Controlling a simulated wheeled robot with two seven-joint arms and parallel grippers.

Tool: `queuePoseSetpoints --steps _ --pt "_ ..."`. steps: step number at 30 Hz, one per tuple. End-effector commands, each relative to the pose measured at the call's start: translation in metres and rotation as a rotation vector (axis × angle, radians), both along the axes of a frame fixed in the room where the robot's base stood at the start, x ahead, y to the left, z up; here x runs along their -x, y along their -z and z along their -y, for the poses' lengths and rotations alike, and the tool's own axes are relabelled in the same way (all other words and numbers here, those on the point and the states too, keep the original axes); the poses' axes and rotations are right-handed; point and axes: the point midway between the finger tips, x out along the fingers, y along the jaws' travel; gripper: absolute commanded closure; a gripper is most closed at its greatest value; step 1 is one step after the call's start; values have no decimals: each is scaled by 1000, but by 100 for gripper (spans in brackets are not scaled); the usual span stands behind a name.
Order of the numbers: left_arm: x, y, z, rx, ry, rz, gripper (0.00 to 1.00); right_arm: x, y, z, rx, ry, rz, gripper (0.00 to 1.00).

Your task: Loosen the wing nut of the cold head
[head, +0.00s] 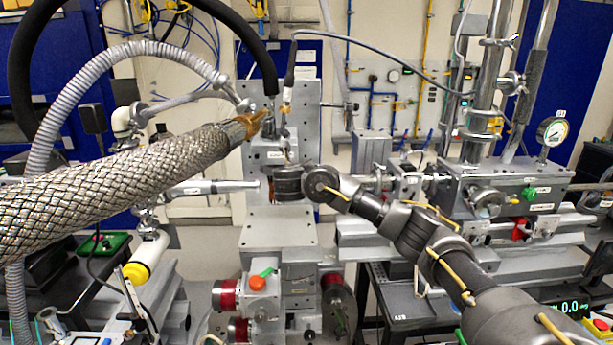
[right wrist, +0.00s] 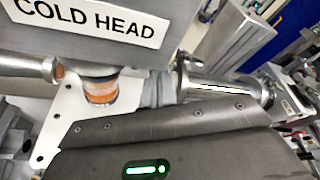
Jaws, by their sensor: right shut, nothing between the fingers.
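The cold head (right wrist: 85,25) is a grey block with a white COLD HEAD label, close up at the top left in the right wrist view. In the head view, the cold head (head: 272,148) sits on the upright grey stand, just above my right gripper (head: 288,182). In the wrist view the dark body of my right gripper (right wrist: 165,150) fills the bottom, with a green light on it. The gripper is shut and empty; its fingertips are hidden. I cannot make out the wing nut in either view. My left gripper is not in view.
A thick braided hose (head: 120,180) crosses the left of the head view towards the cold head. A copper-coloured cylinder (right wrist: 101,90) sits under the block beside a white bracket (right wrist: 60,125). Beamline hardware with a gauge (head: 553,131) stands at the right.

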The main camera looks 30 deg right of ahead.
Motion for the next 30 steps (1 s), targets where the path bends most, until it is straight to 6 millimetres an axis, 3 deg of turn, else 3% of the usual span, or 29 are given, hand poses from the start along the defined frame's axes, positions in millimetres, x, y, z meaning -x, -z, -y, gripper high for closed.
queuePoseSetpoints --steps 30 --pt "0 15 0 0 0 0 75 -2 -10 -4 639 -3 -343 100"
